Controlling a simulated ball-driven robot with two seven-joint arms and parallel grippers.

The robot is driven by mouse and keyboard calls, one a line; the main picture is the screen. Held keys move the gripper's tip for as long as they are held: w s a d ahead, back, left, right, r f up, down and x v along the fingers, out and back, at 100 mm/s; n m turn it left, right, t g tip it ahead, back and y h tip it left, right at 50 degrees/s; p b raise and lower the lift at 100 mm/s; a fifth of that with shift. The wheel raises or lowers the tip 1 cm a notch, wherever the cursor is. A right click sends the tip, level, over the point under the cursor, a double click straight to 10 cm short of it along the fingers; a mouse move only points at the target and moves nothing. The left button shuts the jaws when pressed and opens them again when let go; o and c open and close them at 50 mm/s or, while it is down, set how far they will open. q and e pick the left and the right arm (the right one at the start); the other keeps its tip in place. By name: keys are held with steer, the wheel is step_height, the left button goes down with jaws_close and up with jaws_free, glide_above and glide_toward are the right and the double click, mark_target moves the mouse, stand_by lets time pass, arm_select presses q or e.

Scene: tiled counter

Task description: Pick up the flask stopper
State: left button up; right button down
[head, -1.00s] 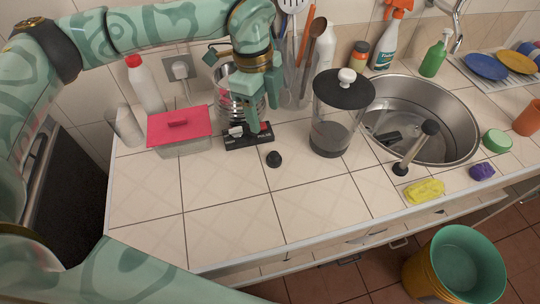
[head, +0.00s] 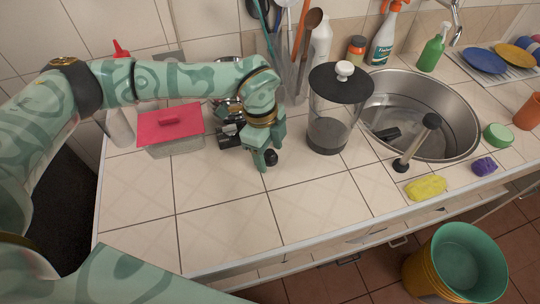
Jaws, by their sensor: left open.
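The flask stopper (head: 271,157) is a small black piece on the tiled counter, left of the French press-like glass jar. My left gripper (head: 265,160) is open and low over the counter, pointing down right at the stopper. One finger is just left of the stopper; the other is behind and above it. The stopper is partly covered by the fingers, and I cannot tell whether they touch it. My right gripper is not in view.
The glass jar (head: 328,134) with a black lid stands right of the gripper. A pink-lidded container (head: 170,124) and a black object (head: 229,136) are to the left. The sink (head: 452,113) is further right. The counter's front is clear.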

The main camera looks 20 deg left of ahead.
arm_select(q)
steer(key=shift+r, duration=0.1)
steer(key=c, duration=1.1)
steer(key=shift+o, duration=0.2)
